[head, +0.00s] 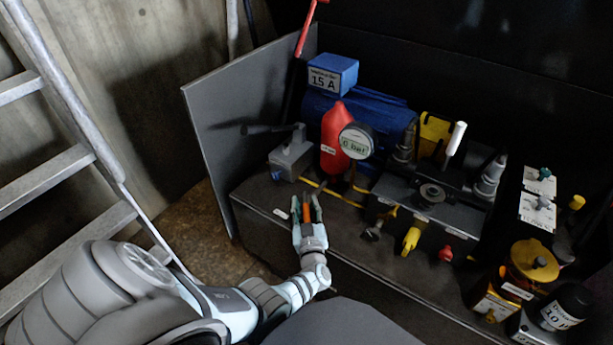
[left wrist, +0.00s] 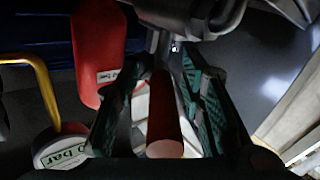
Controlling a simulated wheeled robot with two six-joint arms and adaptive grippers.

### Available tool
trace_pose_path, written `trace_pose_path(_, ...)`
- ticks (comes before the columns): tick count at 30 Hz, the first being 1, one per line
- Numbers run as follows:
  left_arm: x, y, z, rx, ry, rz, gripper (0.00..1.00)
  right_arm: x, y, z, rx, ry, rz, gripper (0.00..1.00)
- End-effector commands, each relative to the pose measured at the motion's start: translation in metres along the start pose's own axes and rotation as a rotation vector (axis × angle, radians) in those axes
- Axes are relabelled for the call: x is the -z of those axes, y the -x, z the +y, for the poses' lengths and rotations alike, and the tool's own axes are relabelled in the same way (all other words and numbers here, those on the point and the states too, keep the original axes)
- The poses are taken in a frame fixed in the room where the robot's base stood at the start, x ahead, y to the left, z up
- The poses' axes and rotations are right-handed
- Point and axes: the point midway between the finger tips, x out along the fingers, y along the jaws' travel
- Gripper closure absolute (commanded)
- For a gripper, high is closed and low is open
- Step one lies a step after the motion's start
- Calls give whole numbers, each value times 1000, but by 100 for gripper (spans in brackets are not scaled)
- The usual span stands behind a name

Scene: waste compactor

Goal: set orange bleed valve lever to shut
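The orange bleed valve lever (head: 307,212) shows as a small orange bar between the fingers of my left gripper (head: 306,204), at the front left of the bench top. In the left wrist view the lever (left wrist: 164,118) is a round orange-red rod pointing toward the camera. The two green-padded fingers of my left gripper (left wrist: 163,80) stand on either side of it, with gaps visible. The gripper is open around the lever. The valve body is mostly hidden. My right gripper is not in view.
A red cylinder (head: 333,138) and a gauge reading 0 bar (head: 356,141) stand just behind the gripper. A grey lever box (head: 291,158) is to the left. Yellow (head: 411,239) and red (head: 445,253) knobs line the bench front to the right. A ladder (head: 60,175) stands left.

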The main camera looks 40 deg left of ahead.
Motion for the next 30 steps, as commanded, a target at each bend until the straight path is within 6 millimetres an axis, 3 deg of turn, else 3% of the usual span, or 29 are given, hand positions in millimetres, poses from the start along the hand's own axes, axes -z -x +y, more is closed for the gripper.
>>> trace_pose_path(8,13,-1,2,3,2,4,64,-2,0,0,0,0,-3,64)
trace_pose_path(21,93,0,19,-1,3,0,64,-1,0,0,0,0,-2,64)
trace_pose_path(30,98,0,20,-2,0,-1,68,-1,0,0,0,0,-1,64)
